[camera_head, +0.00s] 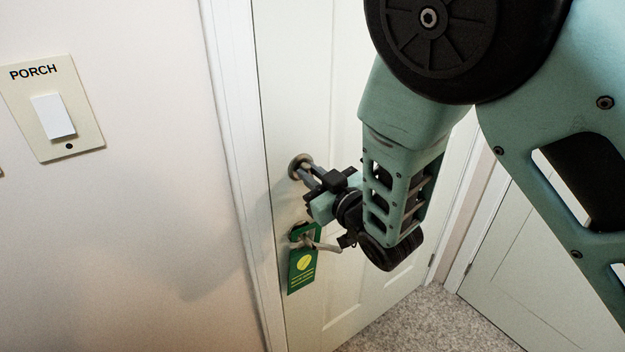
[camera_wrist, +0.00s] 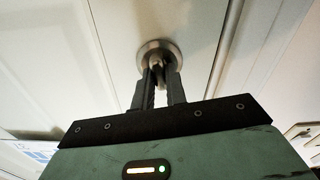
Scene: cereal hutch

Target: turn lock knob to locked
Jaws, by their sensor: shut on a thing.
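The lock knob (camera_wrist: 157,59) sits on a round metal plate on the white door (camera_head: 345,318). In the wrist view it shows between the tips of my gripper (camera_wrist: 159,78). My gripper is shut on the knob, and its fingers cover much of it. In the head view my gripper (camera_head: 310,178) reaches the round plate (camera_head: 299,163) from the right. I cannot tell from these views which way the knob is turned.
A door handle (camera_head: 322,246) is just below the lock, with a green hanging tag (camera_head: 302,270) on it. A switch plate marked PORCH (camera_head: 53,107) is on the wall at left. Another white door (camera_head: 545,285) stands at right, above grey carpet (camera_head: 440,322).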

